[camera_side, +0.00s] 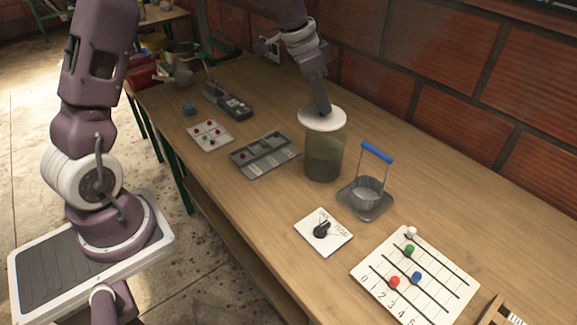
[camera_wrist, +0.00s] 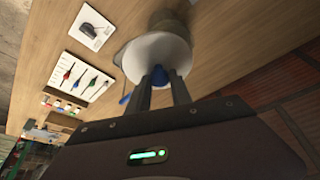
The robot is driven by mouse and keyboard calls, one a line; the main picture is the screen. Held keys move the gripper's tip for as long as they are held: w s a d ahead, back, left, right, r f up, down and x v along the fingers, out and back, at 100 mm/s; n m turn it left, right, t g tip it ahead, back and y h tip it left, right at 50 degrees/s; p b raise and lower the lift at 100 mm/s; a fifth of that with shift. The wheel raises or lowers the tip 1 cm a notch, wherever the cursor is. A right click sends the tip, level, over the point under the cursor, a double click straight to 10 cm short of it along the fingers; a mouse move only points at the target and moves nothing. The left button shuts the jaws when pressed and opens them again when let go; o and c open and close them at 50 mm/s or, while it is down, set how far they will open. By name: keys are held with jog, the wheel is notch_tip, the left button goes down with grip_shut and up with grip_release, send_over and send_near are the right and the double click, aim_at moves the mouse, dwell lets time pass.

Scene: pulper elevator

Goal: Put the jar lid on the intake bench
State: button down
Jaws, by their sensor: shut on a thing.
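The jar lid (camera_side: 322,119) is a white disc at the mouth of a tall, dark, see-through jar (camera_side: 324,158); I cannot tell whether it rests on the rim or hangs just above it. My gripper (camera_side: 322,108) points down at the lid from above. In the wrist view the lid (camera_wrist: 155,50) lies beyond my fingertips (camera_wrist: 161,82), which are shut on its blue knob (camera_wrist: 176,75). The intake bench is the long wooden table (camera_side: 235,200), as far as I can tell; no label shows.
A metal cup with a blue handle (camera_side: 376,152) stands close right of the jar. A grey tray (camera_side: 265,155) lies left. A switch card (camera_side: 323,232) and a numbered peg board (camera_side: 415,278) lie in front. A brick wall runs behind. Bare wood lies front-left of the jar.

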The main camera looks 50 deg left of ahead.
jog(key=s+a+f+m+h, duration=0.1)
jog(key=s+f+m, duration=0.2)
jog(key=s+f, duration=0.9)
jog(key=f, duration=0.2)
jog(key=s+f, duration=0.1)
jog(key=f, duration=0.2)
jog(key=s+f, duration=0.1)
jog(key=f, duration=0.1)
jog(key=shift+a+f, duration=0.25)
jog(key=shift+f, duration=0.05)
jog(key=c, duration=1.1)
grip_release()
jog(key=shift+f, duration=0.1)
jog(key=shift+c, duration=0.2)
